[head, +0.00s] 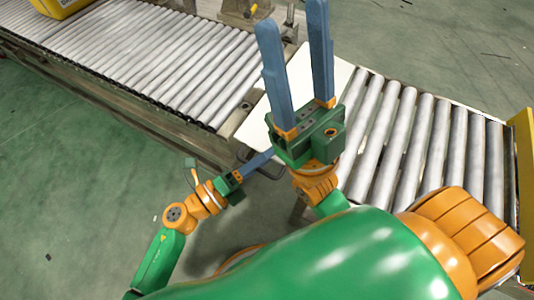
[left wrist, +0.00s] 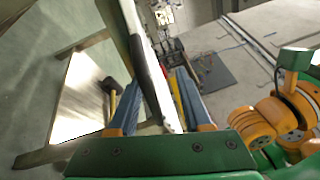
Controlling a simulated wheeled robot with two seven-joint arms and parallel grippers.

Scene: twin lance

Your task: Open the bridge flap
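The bridge flap, a pale flat panel (head: 257,130), lies between the two roller conveyors in the head view. My left gripper (head: 262,158) is at its near edge, low and beside a dark bracket or handle (head: 272,171). In the left wrist view the two blue fingers of the left gripper (left wrist: 158,80) stand apart, with a thin pale panel edge (left wrist: 150,70) running between them. A gap shows on its left side; contact on the right cannot be told. My right gripper (head: 293,16) is open and empty, its fingers above the flap and hiding part of it.
A left roller conveyor (head: 150,50) and a right one (head: 400,130) flank the flap. A yellow container (head: 62,5) stands on the far left rollers. A yellow end plate (head: 522,170) closes the right side.

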